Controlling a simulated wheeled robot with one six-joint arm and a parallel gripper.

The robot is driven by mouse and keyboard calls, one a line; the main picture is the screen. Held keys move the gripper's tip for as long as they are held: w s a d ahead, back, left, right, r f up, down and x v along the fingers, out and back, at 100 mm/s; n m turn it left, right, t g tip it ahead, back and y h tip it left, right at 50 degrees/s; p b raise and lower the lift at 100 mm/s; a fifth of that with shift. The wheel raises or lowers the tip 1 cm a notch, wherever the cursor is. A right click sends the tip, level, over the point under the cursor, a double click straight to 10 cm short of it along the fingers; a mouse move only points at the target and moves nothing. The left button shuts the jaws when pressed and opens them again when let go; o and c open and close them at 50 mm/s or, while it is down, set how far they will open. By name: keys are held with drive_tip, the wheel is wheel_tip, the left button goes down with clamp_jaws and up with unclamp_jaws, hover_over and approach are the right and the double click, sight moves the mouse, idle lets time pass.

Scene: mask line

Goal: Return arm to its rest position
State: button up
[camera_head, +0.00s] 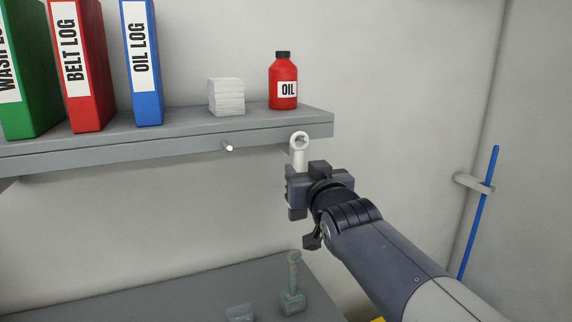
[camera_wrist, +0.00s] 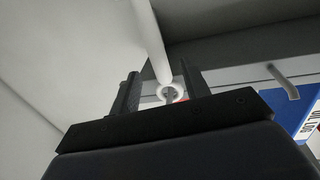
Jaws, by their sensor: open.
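My gripper (camera_head: 302,188) is in front of the wall, just below the right end of the shelf. It is open.
The grey shelf (camera_head: 190,140) holds binders, a white stack (camera_head: 226,96) and a red oil bottle (camera_head: 283,82). A bare peg (camera_head: 229,148) juts from its front edge. A blue pole (camera_head: 478,215) is at right.

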sight(301, 161)
drive_tip(key=p+x, duration=0.1)
drive_tip(key=x, duration=0.3)
drive_tip(key=shift+w+r+p, duration=0.25)
drive_tip(key=shift+r+p, duration=0.05)
drive_tip(key=shift+p, duration=0.05)
drive_tip(key=shift+s+d+r+p, duration=0.1)
drive_tip(key=shift+s+r+p, duration=0.15)
drive_tip(key=shift+p, duration=0.2)
drive_tip(key=d+r+p+v, duration=0.1)
drive_tip(key=p+v, duration=0.4)
drive_tip(key=v, duration=0.4)
drive_tip(key=w+d+f+g+h, duration=0.1)
drive_tip(key=w+f+g, duration=0.1)
drive_tip(key=f, duration=0.4)
drive_tip(key=w+d+f+m+g+h, duration=0.1)
drive_tip(key=w+d+f, duration=0.1)
drive_tip(key=f, duration=0.4)
drive_tip(key=shift+d+f+g+h, duration=0.15)
drive_tip(key=shift+d+g+h, duration=0.15)
drive_tip(key=shift+g+h, duration=0.1)
drive_tip(key=shift+s, duration=0.1)
